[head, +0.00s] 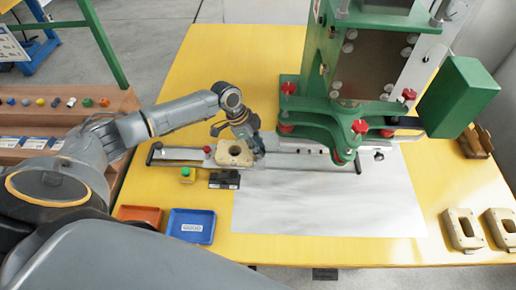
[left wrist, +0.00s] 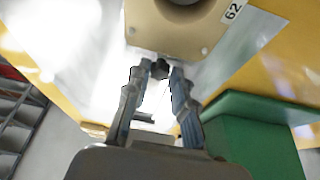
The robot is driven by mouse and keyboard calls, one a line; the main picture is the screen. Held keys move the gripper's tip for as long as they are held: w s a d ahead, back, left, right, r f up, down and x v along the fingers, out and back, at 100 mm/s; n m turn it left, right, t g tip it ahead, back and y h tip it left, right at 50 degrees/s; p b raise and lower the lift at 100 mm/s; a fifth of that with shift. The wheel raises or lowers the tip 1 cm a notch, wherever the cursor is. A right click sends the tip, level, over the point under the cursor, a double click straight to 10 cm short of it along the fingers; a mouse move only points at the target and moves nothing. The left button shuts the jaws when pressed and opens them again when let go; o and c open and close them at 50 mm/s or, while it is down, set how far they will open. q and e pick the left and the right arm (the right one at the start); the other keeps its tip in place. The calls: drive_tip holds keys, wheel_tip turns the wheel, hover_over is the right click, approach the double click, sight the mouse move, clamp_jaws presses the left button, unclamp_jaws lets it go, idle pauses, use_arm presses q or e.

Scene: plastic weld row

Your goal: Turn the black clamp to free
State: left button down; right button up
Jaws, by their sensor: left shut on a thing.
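The black clamp (left wrist: 160,68) shows in the left wrist view as a small dark knob between my fingertips, beside a beige block (left wrist: 185,28) marked 62. My left gripper (left wrist: 161,76) is shut on it. In the head view my left gripper (head: 256,148) reaches down at the right side of the beige block (head: 235,153), which sits on a metal rail (head: 185,155). The fingers hide the clamp there, so its turn angle cannot be told. My right gripper is not in view.
A green press (head: 320,113) with a red-knobbed head stands right of my gripper. A green button box (head: 187,174) and a black box (head: 225,180) sit before the rail. Red (head: 139,209) and blue (head: 191,213) trays lie front left. Beige blocks (head: 464,229) lie at right.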

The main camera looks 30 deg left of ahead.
use_arm(q)
drive_tip(key=shift+m+b, duration=0.3)
drive_tip(key=shift+m, duration=0.4)
drive_tip(key=shift+w+g, duration=0.1)
drive_tip(key=shift+g, duration=0.2)
drive_tip(key=c, duration=1.1)
unclamp_jaws()
drive_tip(key=shift+r, duration=0.1)
drive_tip(key=v, duration=1.1)
drive_tip(key=shift+a+r, duration=0.3)
drive_tip(key=shift+r, duration=0.05)
